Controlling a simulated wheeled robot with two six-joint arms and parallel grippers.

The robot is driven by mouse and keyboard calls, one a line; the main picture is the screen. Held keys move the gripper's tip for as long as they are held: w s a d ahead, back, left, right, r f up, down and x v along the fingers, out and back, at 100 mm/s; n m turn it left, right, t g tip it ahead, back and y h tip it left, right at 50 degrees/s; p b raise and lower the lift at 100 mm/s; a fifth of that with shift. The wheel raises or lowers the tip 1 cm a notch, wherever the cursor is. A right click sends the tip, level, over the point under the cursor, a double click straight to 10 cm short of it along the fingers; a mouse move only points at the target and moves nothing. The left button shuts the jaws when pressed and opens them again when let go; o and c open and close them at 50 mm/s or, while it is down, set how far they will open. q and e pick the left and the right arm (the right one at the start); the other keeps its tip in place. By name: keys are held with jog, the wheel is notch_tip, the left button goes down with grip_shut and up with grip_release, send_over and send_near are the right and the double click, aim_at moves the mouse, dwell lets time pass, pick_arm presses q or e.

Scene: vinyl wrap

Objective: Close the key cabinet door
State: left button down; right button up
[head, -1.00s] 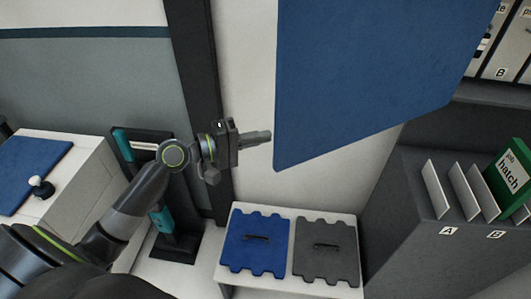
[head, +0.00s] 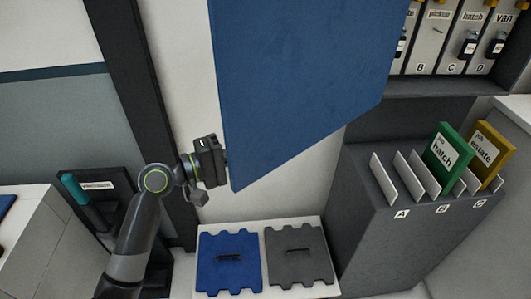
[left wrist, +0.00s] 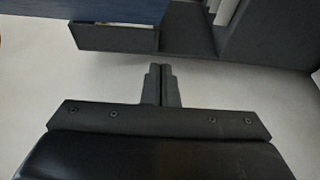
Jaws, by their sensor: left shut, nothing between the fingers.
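The key cabinet door (head: 300,80) is a large blue panel that stands open in the head view, and its lower edge hangs free. The cabinet (head: 435,45) behind it, at upper right, shows hanging keys over lettered places. My left gripper (head: 225,159) is at the door's left edge, near the lower corner. Its fingers pass out of sight behind the panel; I cannot tell whether they touch it. In the left wrist view the fingers (left wrist: 161,78) are together and empty, with the blue door (left wrist: 60,8) at upper left. My right gripper is not in view.
A dark rack (head: 410,215) with white dividers, a green card and a yellow card stands below the cabinet. A white stand (head: 265,232) with a blue panel and a grey panel is below the door. A dark post (head: 140,90) stands left.

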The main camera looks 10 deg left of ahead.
aim_at(265, 159)
pick_arm(q)
jog(key=d+p, duration=0.1)
jog(key=d, duration=0.1)
jog(key=s+d+p, duration=0.1)
jog(key=d, duration=0.1)
jog(key=shift+s+d, duration=0.2)
jog(key=shift+d, duration=0.1)
dwell(0.4)
